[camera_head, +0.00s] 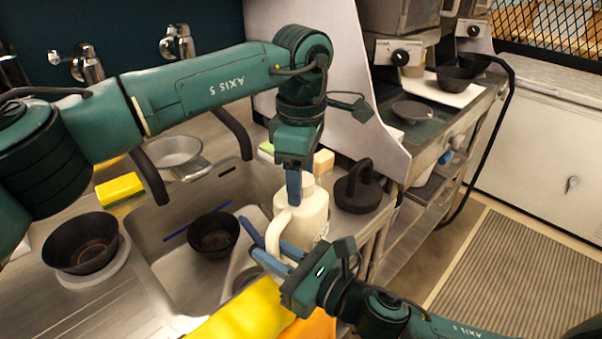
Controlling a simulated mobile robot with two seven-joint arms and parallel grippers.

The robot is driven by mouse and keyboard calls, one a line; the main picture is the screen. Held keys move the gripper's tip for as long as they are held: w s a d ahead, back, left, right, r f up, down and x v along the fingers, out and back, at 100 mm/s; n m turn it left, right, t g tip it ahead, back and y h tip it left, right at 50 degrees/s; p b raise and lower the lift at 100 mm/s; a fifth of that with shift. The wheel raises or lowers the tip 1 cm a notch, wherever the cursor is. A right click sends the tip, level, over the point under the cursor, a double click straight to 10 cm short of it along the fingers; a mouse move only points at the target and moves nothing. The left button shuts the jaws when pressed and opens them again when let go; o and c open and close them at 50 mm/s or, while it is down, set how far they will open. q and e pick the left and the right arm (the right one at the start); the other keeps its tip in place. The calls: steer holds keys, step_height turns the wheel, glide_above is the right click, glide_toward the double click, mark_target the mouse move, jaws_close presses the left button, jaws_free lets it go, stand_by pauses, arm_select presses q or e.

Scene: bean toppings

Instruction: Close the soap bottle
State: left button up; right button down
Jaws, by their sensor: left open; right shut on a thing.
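The soap bottle (309,214) is a cream-white jug with a handle, standing near the right edge of the sink. My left gripper (294,198) points down at the bottle's top, open, with its blue fingers in front of the neck. A pale rounded top (304,180) shows beside the fingers; whether it is a seated cap is unclear, since the fingers partly hide it. My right gripper (266,246) comes in from the lower right and is shut on the bottle at its handle side. The exact grip is partly hidden by its fingers.
A dark bowl (213,234) sits in the sink (170,225), and another bowl (82,243) stands on the left counter. A yellow sponge (119,190) lies behind it. A black round weight-like object (362,190) stands right of the bottle. Yellow cloth (245,316) lies in front.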

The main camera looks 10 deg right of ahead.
arm_select(q)
steer(key=shift+r, duration=2.3)
steer(key=shift+c, duration=0.5)
steer(key=n, duration=0.2)
steer(key=r+n, duration=0.1)
steer(key=n, duration=0.1)
steer(key=r+n, duration=0.1)
steer(key=n, duration=0.1)
steer(key=shift+n, duration=0.3)
steer(key=n, duration=0.2)
steer(key=r+n, duration=0.1)
steer(key=n, duration=0.2)
steer(key=shift+r+n, duration=0.2)
steer(key=shift+n, duration=0.1)
steer(key=shift+f, duration=4.05)
